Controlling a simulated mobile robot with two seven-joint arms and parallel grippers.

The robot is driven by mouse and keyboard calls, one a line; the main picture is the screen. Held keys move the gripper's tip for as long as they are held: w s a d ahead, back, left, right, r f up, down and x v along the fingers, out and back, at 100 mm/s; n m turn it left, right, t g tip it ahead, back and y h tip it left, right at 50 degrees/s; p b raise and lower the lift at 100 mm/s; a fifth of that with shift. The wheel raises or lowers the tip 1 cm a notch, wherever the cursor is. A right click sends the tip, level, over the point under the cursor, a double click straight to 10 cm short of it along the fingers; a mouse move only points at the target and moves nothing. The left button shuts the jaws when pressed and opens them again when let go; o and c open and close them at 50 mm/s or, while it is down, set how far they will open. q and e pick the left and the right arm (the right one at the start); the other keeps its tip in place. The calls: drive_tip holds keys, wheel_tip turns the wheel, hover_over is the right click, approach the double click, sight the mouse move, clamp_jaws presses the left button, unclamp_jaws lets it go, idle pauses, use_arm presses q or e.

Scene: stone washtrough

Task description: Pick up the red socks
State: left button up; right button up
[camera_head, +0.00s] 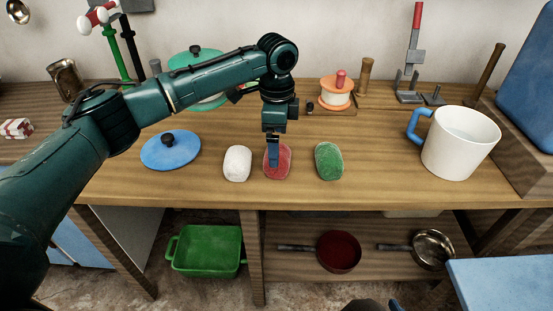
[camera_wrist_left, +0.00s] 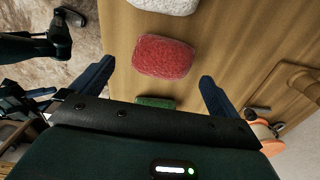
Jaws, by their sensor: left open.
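The red socks (camera_head: 284,163) are a rounded folded bundle on the wooden counter, between a white bundle (camera_head: 237,163) and a green bundle (camera_head: 328,160). My left gripper (camera_head: 273,160) points down over the red socks and hides part of them. In the left wrist view the red socks (camera_wrist_left: 166,56) lie ahead of the open, spread fingers of this gripper (camera_wrist_left: 152,80), with nothing held. The white bundle is at the top edge there, and the green one is partly hidden behind the gripper body. Only a dark part of my right gripper (camera_head: 372,304) shows at the bottom edge.
A blue lid (camera_head: 170,150) lies left of the bundles, and a large white mug (camera_head: 461,145) stands right. An orange-white spool (camera_head: 336,94) is behind. The lower shelf holds pans (camera_head: 338,252). The counter's front strip is clear.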

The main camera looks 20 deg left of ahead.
sight(281, 172)
use_arm(q)
wheel_tip(281, 172, down, 5)
drive_tip(key=shift+w+a+r, duration=0.1)
drive_tip(key=shift+w, duration=0.05)
